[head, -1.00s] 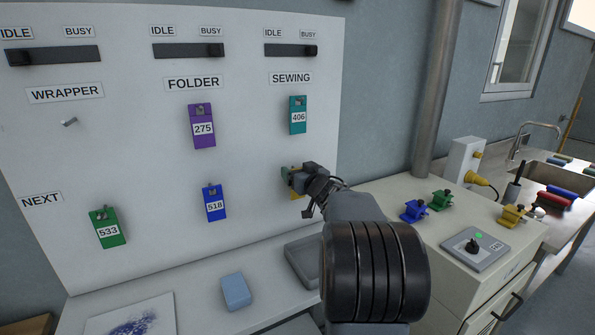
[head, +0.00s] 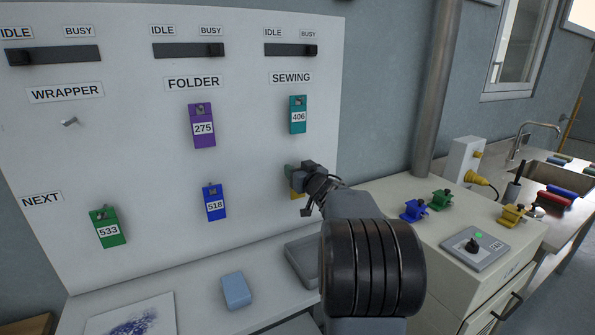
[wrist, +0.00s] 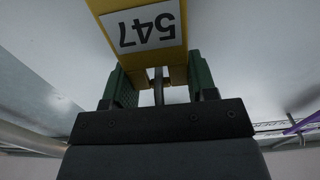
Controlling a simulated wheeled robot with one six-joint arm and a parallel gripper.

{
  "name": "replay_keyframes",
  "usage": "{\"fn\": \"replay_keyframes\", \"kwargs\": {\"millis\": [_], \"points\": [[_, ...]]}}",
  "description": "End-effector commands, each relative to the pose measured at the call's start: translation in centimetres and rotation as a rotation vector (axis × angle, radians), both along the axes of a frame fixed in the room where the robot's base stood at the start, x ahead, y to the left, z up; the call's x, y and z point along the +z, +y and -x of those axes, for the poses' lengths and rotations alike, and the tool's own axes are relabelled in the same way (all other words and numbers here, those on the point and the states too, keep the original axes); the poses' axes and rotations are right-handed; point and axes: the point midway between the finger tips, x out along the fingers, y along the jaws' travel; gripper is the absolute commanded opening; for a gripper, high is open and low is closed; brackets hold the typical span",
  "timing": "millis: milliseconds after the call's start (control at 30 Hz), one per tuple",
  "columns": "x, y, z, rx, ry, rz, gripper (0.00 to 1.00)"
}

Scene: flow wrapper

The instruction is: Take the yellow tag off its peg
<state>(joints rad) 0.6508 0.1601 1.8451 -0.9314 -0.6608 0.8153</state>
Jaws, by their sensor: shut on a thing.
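The yellow tag (wrist: 150,52), numbered 547, is held between the green fingertips of my gripper (wrist: 158,74) in the wrist view, its number upside down. A dark bar shows in the gap at the tag's end between the fingers; I cannot tell for sure whether it is the peg, or whether the tag is still on it. In the head view my gripper (head: 291,172) is at the board's lower right, below the teal tag, and hides most of the yellow tag (head: 297,195); only a lower bit shows.
The white board (head: 150,150) carries a purple tag (head: 202,128), a teal tag (head: 298,115), a blue tag (head: 214,205) and a green tag (head: 108,228). A bare peg (head: 69,122) is under WRAPPER. A light blue block (head: 236,291) and a grey tray (head: 303,262) lie below.

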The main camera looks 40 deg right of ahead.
Motion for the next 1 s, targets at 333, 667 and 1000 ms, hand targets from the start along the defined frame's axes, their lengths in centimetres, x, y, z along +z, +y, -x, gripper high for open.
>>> {"fn": "replay_keyframes", "kwargs": {"millis": [333,667,1000], "points": [[0.22,0.0,0.0,0.0,0.0,0.0,0.3],[0.78,0.0,0.0,0.0,0.0,0.0,0.3],[0.91,0.0,0.0,0.0,0.0,0.0,0.3]]}}
